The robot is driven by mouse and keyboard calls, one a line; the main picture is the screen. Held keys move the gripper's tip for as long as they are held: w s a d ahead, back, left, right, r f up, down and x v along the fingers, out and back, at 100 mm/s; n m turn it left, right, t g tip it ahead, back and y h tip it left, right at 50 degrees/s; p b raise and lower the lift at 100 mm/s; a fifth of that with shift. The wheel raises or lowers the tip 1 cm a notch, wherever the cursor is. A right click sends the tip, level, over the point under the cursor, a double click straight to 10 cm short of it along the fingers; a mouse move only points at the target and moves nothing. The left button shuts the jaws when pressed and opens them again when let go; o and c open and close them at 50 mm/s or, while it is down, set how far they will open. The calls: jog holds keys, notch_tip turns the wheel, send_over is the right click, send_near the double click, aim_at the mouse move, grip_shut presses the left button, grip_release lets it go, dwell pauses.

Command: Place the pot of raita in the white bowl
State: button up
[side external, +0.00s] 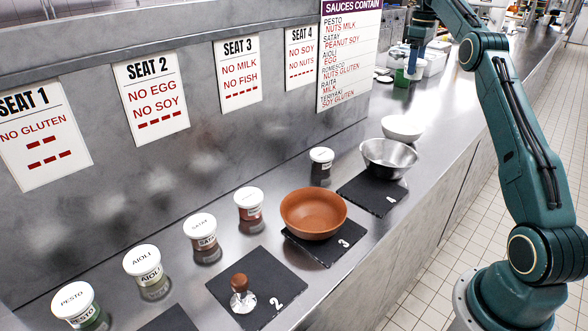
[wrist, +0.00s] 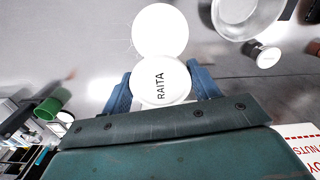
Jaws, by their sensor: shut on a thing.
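The pot of raita (wrist: 160,85), with a white lid marked RAITA, sits between the blue fingers of my gripper (wrist: 162,88) in the wrist view, and my gripper is shut on it. In the side view my gripper (side external: 414,60) is at the top, well behind the bowls, and the pot is hard to make out there. The white bowl (side external: 402,128) stands on the counter behind the metal bowl. It also shows in the wrist view (wrist: 160,29), just beyond the pot. It looks empty.
A stamp-like item (side external: 242,294) stands on mat 2. Several lidded pots, including satay (side external: 201,231), line the wall. A green cup (wrist: 52,104) and white containers are near my gripper.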

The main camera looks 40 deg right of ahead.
jog(key=shift+f, duration=0.1)
jog(key=shift+f, duration=9.85)
jog(key=shift+f, duration=0.15)
jog(key=o, duration=0.7)
jog(key=shift+o, duration=0.2)
notch_tip(320, 180, up, 12)
